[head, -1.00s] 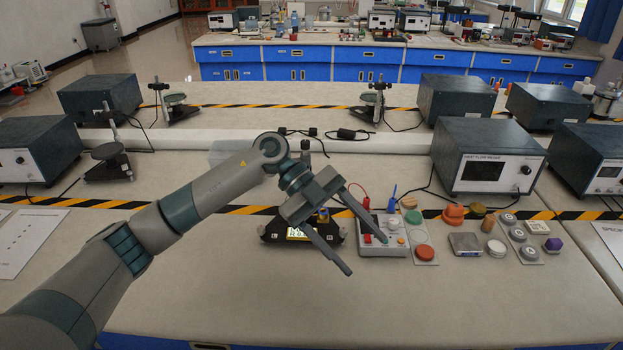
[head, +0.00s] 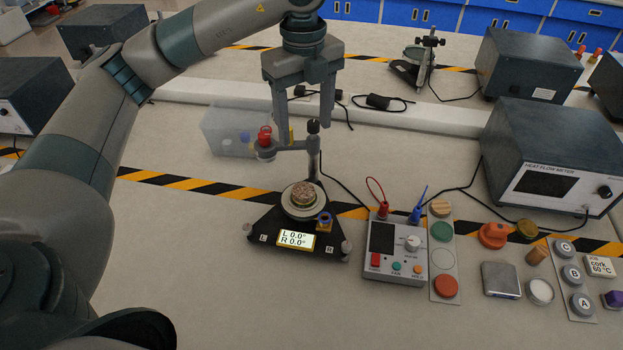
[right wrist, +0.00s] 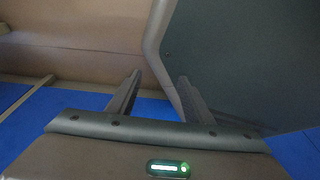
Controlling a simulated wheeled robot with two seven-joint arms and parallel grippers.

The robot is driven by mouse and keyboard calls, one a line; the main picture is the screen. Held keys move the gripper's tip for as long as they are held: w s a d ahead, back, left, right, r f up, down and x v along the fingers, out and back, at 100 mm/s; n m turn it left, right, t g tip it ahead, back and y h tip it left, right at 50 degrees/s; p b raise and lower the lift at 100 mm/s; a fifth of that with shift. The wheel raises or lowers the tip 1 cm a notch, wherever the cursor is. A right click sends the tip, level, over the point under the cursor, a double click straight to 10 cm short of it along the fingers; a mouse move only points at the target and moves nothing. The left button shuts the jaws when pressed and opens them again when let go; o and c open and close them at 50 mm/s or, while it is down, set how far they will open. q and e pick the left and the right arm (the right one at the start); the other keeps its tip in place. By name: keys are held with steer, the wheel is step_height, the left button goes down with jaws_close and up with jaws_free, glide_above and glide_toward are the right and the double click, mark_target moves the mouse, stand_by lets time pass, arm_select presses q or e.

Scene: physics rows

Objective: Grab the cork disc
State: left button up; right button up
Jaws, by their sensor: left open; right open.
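A brown speckled disc that looks like the cork disc (head: 303,194) lies on a pale round plate (head: 291,207) on top of a black three-cornered stand (head: 265,240) with a lit display. My left gripper (head: 304,122) points down with its fingers apart and empty. In the picture it is above the disc, by the stand's upright post and red-topped side arm (head: 265,140); its exact height and depth are hard to tell. My right gripper (right wrist: 159,77) shows in the right wrist view, fingers apart with nothing between them, near blue and brown surfaces.
A grey control box (head: 396,250) with red and blue leads stands right of the stand. Beside it is a strip of coloured discs (head: 443,258). A clear box (head: 228,130) is behind left. A heat flow meter (head: 550,160) is at right. The table front is clear.

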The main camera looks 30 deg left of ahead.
arm_select(q)
steer(key=shift+s+a+r, duration=0.1)
steer(key=shift+s, duration=0.05)
arm_select(e)
steer(key=shift+w, duration=0.2)
steer(key=shift+s, duration=0.1)
steer(key=shift+s, duration=0.1)
arm_select(q)
steer(key=p, duration=0.2)
glide_toward(305, 190)
steer(key=shift+f+p, duration=0.9)
steer(key=shift+p, duration=0.05)
steer(key=shift+f, duration=0.5)
arm_select(e)
steer(key=s+d+r+g, duration=0.1)
steer(key=s+d+r, duration=0.1)
steer(key=s, duration=0.4)
steer(key=shift+s+d+g+h, duration=0.2)
steer(key=shift+d+g+h, duration=0.1)
steer(key=shift+g, duration=0.1)
steer(key=shift+r, duration=0.15)
